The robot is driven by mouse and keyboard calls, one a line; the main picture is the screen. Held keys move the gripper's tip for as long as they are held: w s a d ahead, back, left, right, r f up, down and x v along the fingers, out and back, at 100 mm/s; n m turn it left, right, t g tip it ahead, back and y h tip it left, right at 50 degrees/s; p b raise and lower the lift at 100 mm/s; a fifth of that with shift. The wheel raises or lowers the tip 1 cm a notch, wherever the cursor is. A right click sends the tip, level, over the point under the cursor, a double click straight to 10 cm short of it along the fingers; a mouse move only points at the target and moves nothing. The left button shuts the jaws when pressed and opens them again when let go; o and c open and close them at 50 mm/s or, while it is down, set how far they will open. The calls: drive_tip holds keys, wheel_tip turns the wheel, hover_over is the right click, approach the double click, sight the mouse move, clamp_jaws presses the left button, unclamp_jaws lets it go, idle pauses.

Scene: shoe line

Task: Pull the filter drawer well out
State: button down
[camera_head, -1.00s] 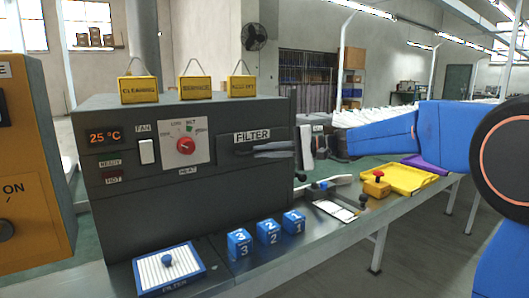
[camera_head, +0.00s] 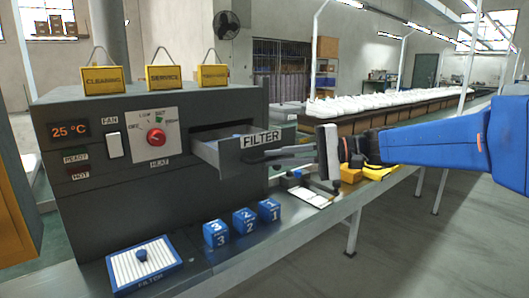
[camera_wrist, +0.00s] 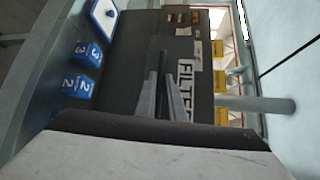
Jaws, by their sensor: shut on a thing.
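The filter drawer (camera_head: 222,156) stands partly out of the dark machine (camera_head: 180,190) in the head view, with its slot open behind it and something blue inside. Its front carries a white FILTER label, which also shows in the wrist view (camera_wrist: 187,88). My gripper (camera_head: 270,158) is at the drawer front from the right, its fingers shut on the drawer's handle. In the wrist view my gripper's fingers (camera_wrist: 163,85) reach to the drawer front beside the label.
Yellow signs (camera_head: 178,77) stand on top. The floor at right is clear.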

drive_tip(key=shift+s+d, duration=0.7)
drive_tip(key=shift+s, duration=0.35)
drive_tip(key=c, duration=1.8)
unclamp_jaws()
drive_tip(key=shift+c, duration=0.2)
drive_tip(key=v, duration=1.7)
drive_tip(key=shift+d, duration=0.2)
